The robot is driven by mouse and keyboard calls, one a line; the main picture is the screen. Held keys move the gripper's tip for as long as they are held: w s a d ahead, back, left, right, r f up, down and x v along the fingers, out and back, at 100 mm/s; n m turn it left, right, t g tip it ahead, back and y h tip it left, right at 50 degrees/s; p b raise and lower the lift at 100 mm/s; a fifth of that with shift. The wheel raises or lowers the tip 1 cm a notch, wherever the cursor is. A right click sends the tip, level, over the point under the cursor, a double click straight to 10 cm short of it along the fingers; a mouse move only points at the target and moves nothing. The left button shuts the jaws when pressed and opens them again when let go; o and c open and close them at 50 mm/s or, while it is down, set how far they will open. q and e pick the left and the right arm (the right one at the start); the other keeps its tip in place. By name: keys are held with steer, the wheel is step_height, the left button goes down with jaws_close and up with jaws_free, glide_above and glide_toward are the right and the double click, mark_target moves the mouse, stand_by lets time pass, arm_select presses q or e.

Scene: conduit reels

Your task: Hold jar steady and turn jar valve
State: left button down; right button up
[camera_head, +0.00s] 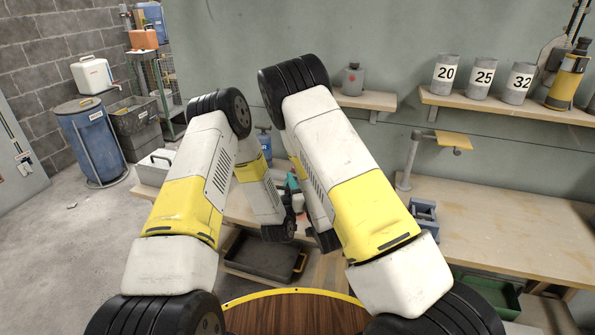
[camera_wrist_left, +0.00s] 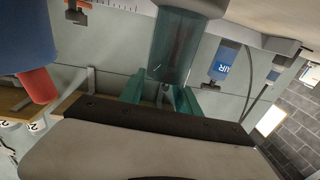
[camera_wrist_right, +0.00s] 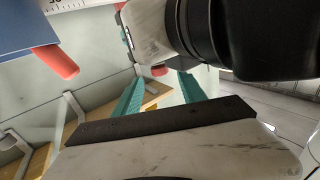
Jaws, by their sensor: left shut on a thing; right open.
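A clear teal jar (camera_wrist_left: 172,48) hangs upright between the teal fingers of my left gripper (camera_wrist_left: 160,90) in the left wrist view. The left gripper is shut on it. My right gripper (camera_wrist_right: 161,82) is open in the right wrist view, with its teal fingers apart and nothing seen held. A small red piece (camera_wrist_right: 158,71) shows just past its fingertips; I cannot tell whether it is the valve. In the head view my arms hide most of the jar and both grippers; only a bit of teal shows between them.
A blue body with a red cylinder (camera_wrist_left: 38,85) is close by; a similar red cylinder (camera_wrist_right: 65,62) is in the right wrist view. A blue AIR-labelled canister (camera_wrist_left: 224,64) hangs behind. The workbench (camera_head: 500,222) at right has mostly clear room. A shelf (camera_head: 510,106) holds numbered cans.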

steer(key=shift+x, duration=2.2)
steer(key=shift+c, duration=0.4)
jaws_close()
